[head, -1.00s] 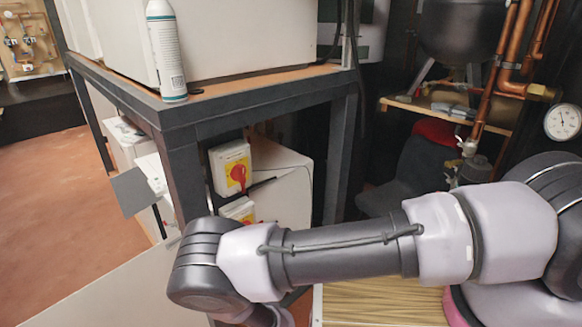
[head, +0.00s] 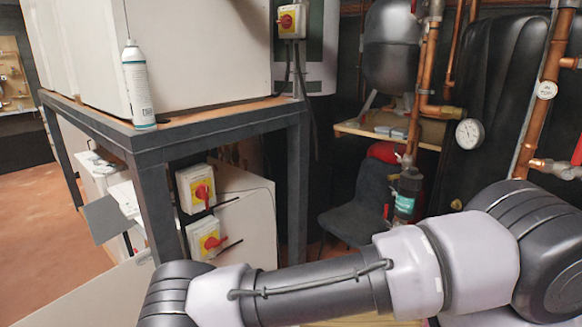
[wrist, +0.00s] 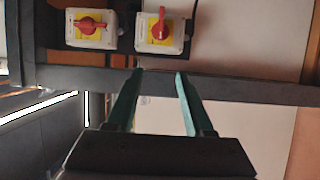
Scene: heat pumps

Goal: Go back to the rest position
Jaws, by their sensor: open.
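My gripper (wrist: 158,75) shows in the wrist view as two green fingers, apart and with nothing between them. Past the fingertips are two switch boxes with red knobs on yellow plates, a left one (wrist: 90,27) and a right one (wrist: 160,32). A dark frame bar (wrist: 240,90) crosses behind the fingers; I cannot tell how near it is. In the head view my arm stretches across the bottom, and the gripper is out of the picture.
A dark metal table frame (head: 155,200) carries a large white casing and a spray can (head: 137,85). Two switch boxes (head: 196,188) sit under it. Copper pipes, a gauge (head: 469,133) and a dark chair (head: 350,215) are at the right. The reddish floor (head: 35,230) at left is clear.

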